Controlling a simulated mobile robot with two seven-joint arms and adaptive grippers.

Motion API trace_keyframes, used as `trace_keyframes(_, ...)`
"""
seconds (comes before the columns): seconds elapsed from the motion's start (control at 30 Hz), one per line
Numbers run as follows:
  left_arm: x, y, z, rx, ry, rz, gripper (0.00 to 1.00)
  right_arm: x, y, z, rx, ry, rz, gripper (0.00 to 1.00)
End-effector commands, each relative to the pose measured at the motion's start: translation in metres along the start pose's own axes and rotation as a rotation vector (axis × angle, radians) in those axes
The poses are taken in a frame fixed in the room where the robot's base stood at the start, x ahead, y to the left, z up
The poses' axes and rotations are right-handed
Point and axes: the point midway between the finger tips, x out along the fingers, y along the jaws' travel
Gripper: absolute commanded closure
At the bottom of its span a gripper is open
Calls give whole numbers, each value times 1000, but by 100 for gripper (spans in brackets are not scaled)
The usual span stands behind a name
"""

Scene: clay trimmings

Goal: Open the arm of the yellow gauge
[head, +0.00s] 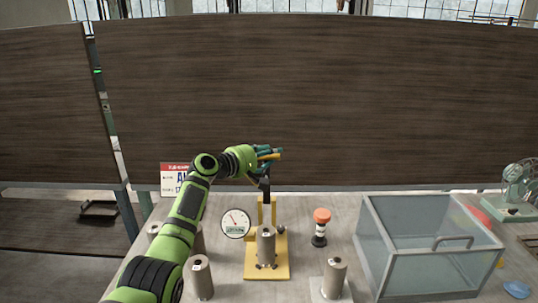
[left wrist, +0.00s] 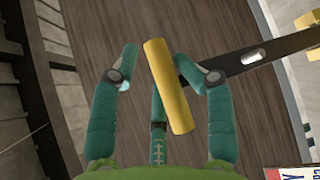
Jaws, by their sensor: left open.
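The yellow gauge (head: 282,262) stands on the table in the head view, with a round white dial (head: 236,222) at its left and a grey metal cylinder (head: 266,246) on its base. Its black arm (head: 265,186) points up and ends in a yellow handle (head: 270,156). My left gripper (head: 264,152) is at that handle, high above the gauge. In the left wrist view the yellow handle (left wrist: 170,88) lies between the spread teal fingers of my left gripper (left wrist: 168,68), and the black arm (left wrist: 235,62) runs off to the right. Whether the fingers touch the handle is unclear. My right gripper is not in view.
Several metal cylinders stand about, one at the front (head: 201,278) and one on a stand (head: 334,278). An orange-topped knob (head: 321,222) stands right of the gauge. A clear box (head: 425,250) fills the right side. A sign (head: 172,179) stands behind my left arm.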

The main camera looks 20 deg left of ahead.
Motion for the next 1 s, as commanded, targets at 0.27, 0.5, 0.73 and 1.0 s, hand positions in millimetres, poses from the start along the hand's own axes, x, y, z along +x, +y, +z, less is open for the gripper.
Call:
trace_keyframes(0.27,-6,-7,-5,1,10,-11,46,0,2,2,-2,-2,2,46)
trace_keyframes(0.5,-32,-5,-5,5,13,-6,46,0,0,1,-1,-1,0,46)
trace_keyframes(0.73,-70,-1,-1,6,8,-2,46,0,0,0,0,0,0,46)
trace_keyframes(1.0,-110,1,3,5,4,-1,46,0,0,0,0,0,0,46)
